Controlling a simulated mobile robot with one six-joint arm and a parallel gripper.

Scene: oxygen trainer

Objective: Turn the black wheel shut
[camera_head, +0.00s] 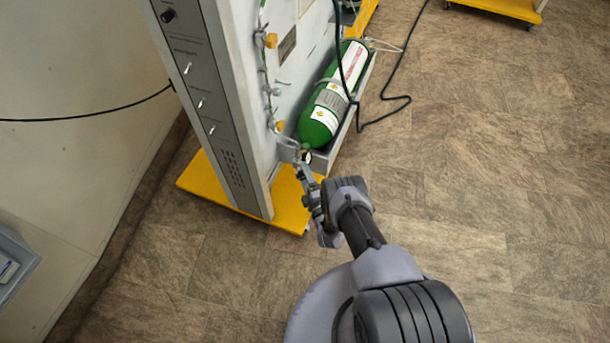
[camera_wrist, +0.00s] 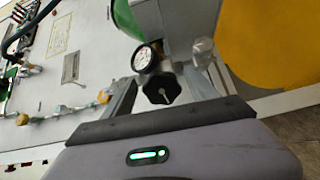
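The black wheel (camera_wrist: 161,90) is a lobed knob, seen in the wrist view below a round white-faced gauge (camera_wrist: 142,58). It sits on the valve fitting at the end of the green oxygen cylinder (camera_head: 320,124). My gripper (camera_wrist: 160,82) is open, with one finger to the left and one to the right of the wheel. Gaps show between the wheel and both fingers. In the head view my gripper (camera_head: 306,178) is at the valve end of the cylinder, and I cannot make out the wheel there.
The cylinder lies in a grey tray beside the tall trainer panel (camera_head: 225,120), which stands on a yellow base (camera_head: 292,208). Pipes and yellow-orange fittings (camera_head: 271,41) run along the panel. A black cable (camera_head: 385,112) hangs over the cylinder.

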